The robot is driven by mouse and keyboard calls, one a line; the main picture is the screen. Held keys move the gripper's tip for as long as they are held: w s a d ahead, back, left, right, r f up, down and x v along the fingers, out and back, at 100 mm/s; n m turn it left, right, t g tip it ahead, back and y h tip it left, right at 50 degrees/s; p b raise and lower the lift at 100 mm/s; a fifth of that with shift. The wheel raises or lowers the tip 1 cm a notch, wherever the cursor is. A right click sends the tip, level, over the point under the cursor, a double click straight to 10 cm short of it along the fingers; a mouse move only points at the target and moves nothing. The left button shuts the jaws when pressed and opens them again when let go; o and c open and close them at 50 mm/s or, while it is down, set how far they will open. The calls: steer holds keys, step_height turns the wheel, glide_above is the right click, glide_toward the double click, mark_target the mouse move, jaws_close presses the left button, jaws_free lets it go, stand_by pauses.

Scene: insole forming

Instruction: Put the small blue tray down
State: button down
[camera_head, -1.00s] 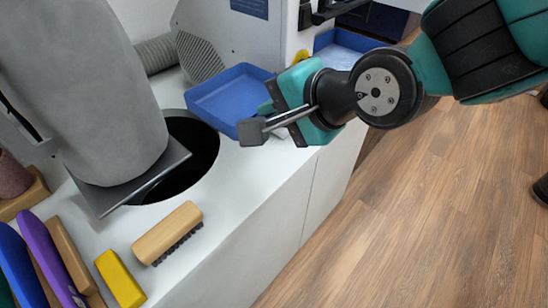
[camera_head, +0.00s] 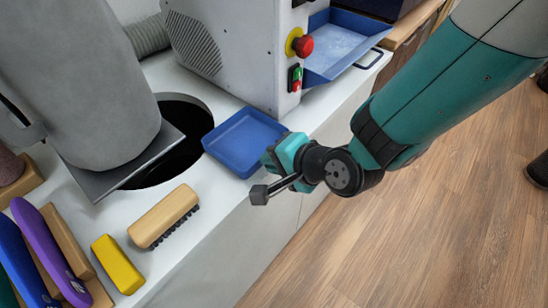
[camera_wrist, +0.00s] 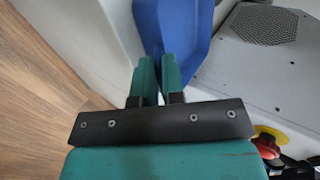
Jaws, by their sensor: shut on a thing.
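The small blue tray (camera_head: 243,140) is a shallow, square-cornered tray at the middle of the head view, over the white bench top between the dark round hole and the grey machine. My gripper (camera_head: 270,157) is shut on its near right rim. In the wrist view, my gripper's two teal fingers (camera_wrist: 158,78) pinch the edge of the tray (camera_wrist: 178,25), which runs out of the top of the picture. The tray looks about level and close to the bench top. I cannot tell if its underside touches, as its base is hidden.
The dark round hole (camera_head: 190,150) lies left of the tray, under a grey duct (camera_head: 85,80). The grey machine (camera_head: 235,45) stands behind, with a red button (camera_head: 303,46) and a larger blue tray (camera_head: 340,45). A wooden brush (camera_head: 163,215) and yellow block (camera_head: 117,264) lie nearer.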

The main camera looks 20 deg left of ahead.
steer(key=c, duration=1.2)
jaws_free()
steer(key=b+v, duration=0.8)
steer(key=v, duration=0.4)
steer(key=shift+b, duration=0.3)
steer(key=shift+r, duration=0.1)
steer(key=s+d+r+n+g+h, duration=0.1)
steer(key=s+d+n+h, duration=0.1)
steer(key=d+n, duration=0.2)
steer(key=s+d+r+n+g+h, duration=0.1)
steer(key=s+d+n+h, duration=0.1)
steer(key=d, duration=0.5)
steer(key=s+d+n+g+h, duration=0.1)
steer(key=s+d+n+g, duration=0.1)
steer(key=d+n, duration=0.3)
steer(key=shift+d+r+n+h, duration=0.3)
steer(key=shift+d+r+h, duration=0.1)
steer(key=shift+d, duration=0.2)
